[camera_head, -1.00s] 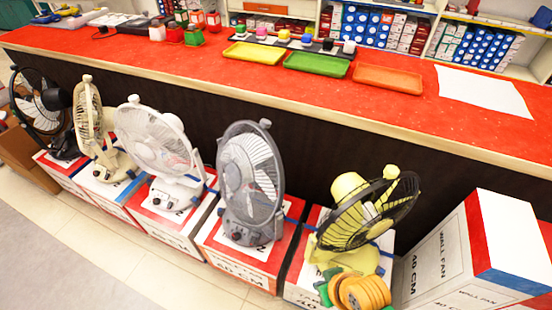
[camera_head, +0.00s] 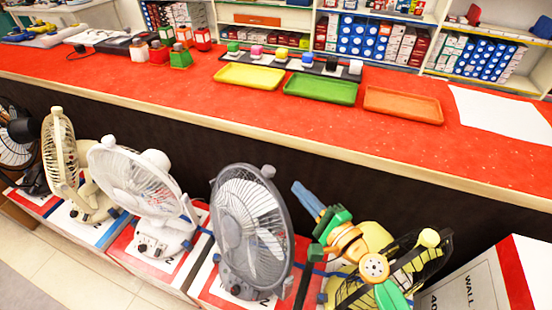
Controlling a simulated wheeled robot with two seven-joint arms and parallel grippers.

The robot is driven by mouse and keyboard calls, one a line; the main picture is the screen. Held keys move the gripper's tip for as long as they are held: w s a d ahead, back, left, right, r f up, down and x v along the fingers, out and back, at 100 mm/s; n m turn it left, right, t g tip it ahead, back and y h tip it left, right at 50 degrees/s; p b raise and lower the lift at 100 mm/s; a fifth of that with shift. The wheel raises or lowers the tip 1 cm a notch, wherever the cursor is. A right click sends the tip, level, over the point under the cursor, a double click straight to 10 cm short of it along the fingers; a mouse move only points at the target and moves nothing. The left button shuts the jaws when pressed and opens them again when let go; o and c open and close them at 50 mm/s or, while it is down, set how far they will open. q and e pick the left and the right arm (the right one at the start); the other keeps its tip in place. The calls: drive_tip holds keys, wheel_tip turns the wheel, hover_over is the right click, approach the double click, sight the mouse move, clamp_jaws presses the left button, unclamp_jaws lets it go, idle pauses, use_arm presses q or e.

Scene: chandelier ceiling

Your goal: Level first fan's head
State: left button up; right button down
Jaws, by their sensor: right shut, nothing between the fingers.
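Fans stand in a row on boxes before the counter; which one counts as first I cannot tell. The yellow fan (camera_head: 430,241) at the right has a black guard, and its head looks tilted; my right arm hides much of it. The grey fan (camera_head: 250,225) stands left of it, then the white fan (camera_head: 130,180), the beige fan (camera_head: 58,155) and a black fan (camera_head: 12,150) cut by the left edge. My right gripper (camera_head: 302,188) has blue fingers, shut and empty, raised between the grey and yellow fans. My left gripper is out of view.
The long red counter (camera_head: 200,100) runs behind the fans, with its pale front edge close behind them. Yellow, green and orange trays lie on it. A wall fan box (camera_head: 470,290) stands at the lower right. Tiled floor is open at the lower left.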

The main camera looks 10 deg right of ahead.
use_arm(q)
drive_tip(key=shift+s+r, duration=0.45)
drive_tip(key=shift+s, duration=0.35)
use_arm(e)
drive_tip(key=x, duration=0.7)
drive_tip(key=shift+w+a+r, duration=0.2)
drive_tip(key=shift+a, duration=0.2)
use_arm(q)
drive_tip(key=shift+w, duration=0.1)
